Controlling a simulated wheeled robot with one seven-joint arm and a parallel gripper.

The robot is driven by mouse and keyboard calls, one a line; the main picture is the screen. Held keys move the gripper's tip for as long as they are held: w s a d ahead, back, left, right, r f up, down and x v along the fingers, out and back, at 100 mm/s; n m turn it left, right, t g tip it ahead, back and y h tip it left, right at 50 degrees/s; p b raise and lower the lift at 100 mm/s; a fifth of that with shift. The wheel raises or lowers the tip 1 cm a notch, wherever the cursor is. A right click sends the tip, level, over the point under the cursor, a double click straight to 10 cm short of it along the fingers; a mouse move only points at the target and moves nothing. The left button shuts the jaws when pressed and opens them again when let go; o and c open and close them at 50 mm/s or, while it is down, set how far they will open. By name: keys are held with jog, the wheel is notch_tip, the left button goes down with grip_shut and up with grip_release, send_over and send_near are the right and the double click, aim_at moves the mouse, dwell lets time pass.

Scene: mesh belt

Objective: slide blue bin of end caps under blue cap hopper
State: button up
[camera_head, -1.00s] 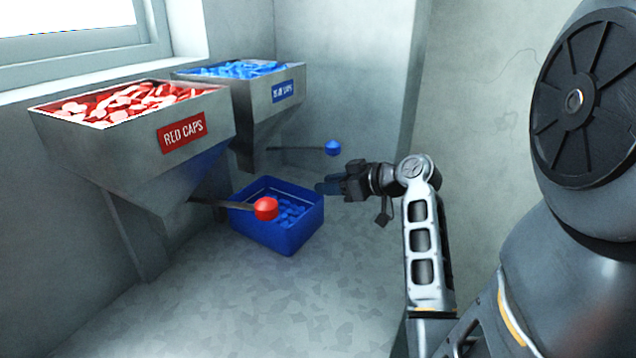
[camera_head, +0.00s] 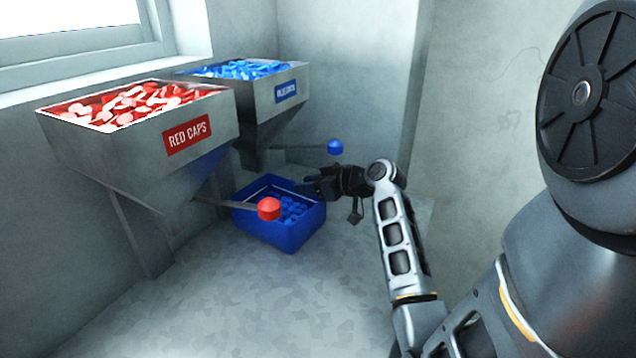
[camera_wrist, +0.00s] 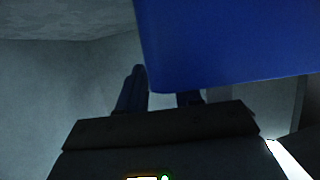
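The blue bin (camera_head: 283,238) sits on the grey surface below the hoppers, with blue end caps (camera_head: 293,209) inside. The blue cap hopper (camera_head: 270,115) stands behind it, heaped with blue caps. My gripper (camera_head: 311,187) is at the bin's back right rim in the head view. In the wrist view the bin's blue wall (camera_wrist: 235,45) fills the upper right and hides the tip of one finger. The other finger (camera_wrist: 131,90) shows left of the wall, with a gap between the two. Whether they touch the bin is unclear.
The red cap hopper (camera_head: 140,115) stands at front left. Its red-knobbed lever (camera_head: 269,209) reaches over the bin's front left part. A blue-knobbed lever (camera_head: 335,147) sticks out above my gripper. The surface in front of the bin is clear.

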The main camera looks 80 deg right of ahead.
jog(key=shift+w+f, duration=0.1)
jog(key=shift+w, duration=0.05)
grip_shut()
dwell(0.4)
